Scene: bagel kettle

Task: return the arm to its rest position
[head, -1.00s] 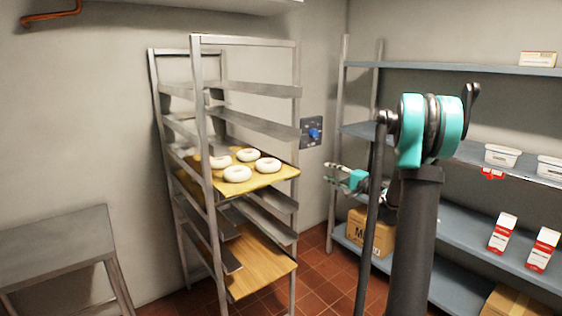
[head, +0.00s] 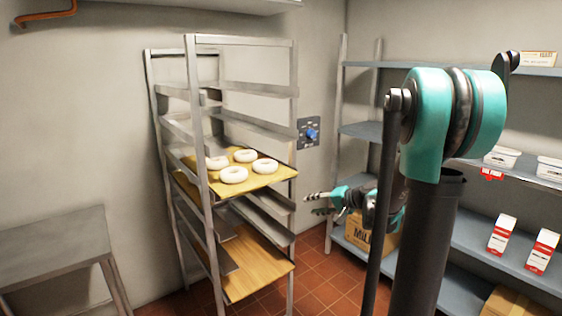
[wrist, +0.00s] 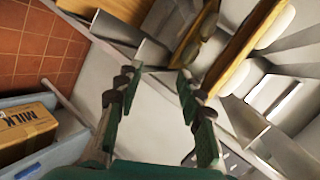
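My gripper (head: 316,203) is in front of the wall between the rack and the shelving in the head view, pointing left toward the rack. In the wrist view my gripper (wrist: 158,85) has its two fingers spread apart with nothing between them. My arm rises at the right of the head view, its teal joint in front of the shelves, hiding part of them. My gripper is apart from the rack (head: 190,120) and its tray of bagels.
Several white bagels (head: 233,174) lie on a yellow tray (head: 262,180) in the rack. A wall control with a blue knob (head: 311,134) is behind. Shelving (head: 490,240) with cartons and a milk box (head: 365,238) stands right. A grey table (head: 55,235) is at left.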

